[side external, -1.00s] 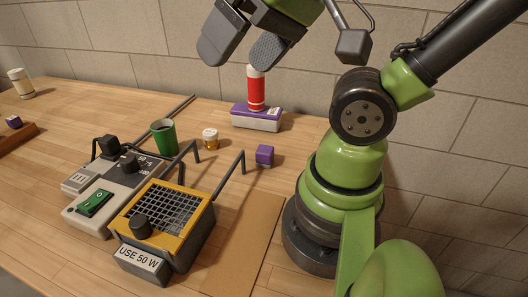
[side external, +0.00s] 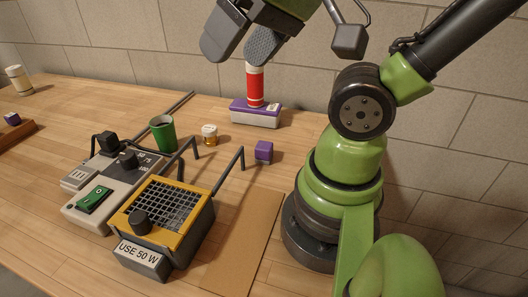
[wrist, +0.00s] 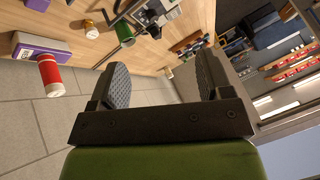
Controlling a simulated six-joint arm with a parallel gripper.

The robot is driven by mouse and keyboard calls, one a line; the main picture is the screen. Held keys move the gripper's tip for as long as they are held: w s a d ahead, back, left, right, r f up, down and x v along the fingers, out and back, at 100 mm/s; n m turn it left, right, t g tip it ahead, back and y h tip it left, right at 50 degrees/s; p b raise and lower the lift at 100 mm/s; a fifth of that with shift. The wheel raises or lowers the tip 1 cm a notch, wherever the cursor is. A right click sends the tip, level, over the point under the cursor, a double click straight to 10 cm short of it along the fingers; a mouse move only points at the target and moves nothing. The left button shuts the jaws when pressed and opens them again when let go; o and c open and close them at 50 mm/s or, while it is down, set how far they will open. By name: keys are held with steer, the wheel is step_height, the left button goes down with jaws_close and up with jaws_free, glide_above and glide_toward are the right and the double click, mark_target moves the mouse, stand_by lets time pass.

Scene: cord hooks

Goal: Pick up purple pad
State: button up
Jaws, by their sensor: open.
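A small purple block (side external: 264,152) with a greyer lower part sits on the wooden table, beside the bent rod of the yellow-framed box. A second purple thing, a purple-and-white box (side external: 255,114), lies near the wall with a red-and-white cylinder (side external: 256,86) at it. A third small purple piece (side external: 12,118) is at the far left. I cannot tell which one is the pad. My gripper (side external: 243,45) is open and empty, high above the table. In the wrist view my gripper (wrist: 160,82) has its fingers wide apart, with the purple-and-white box (wrist: 38,46) off to the left.
A yellow-framed box with a mesh top (side external: 165,212) and a grey device with a green switch (side external: 112,185) stand front left, with upright bent rods. A green cup (side external: 163,134) and a small amber jar (side external: 209,134) stand behind. The tiled wall bounds the back.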

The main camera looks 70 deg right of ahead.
steer(key=w+d+f+n+g+h, duration=0.1)
steer(key=w+d+f+g+h, duration=0.15)
steer(key=w+d+f, duration=0.35)
steer(key=n+g, duration=0.4)
steer(key=g, duration=0.1)
glide_above(264, 145)
steer(key=shift+y, duration=0.25)
steer(key=f, duration=1.4)
steer(key=shift+d+f, duration=0.2)
steer(key=shift+f, duration=0.1)
steer(key=f, duration=0.4)
steer(key=shift+s, duration=0.2)
steer(key=shift+w+a+f, duration=0.1)
steer(key=shift+f, duration=1.5)
steer(key=shift+w+a+f, duration=0.1)
steer(key=shift+f, duration=1.5)
steer(key=c, duration=1)
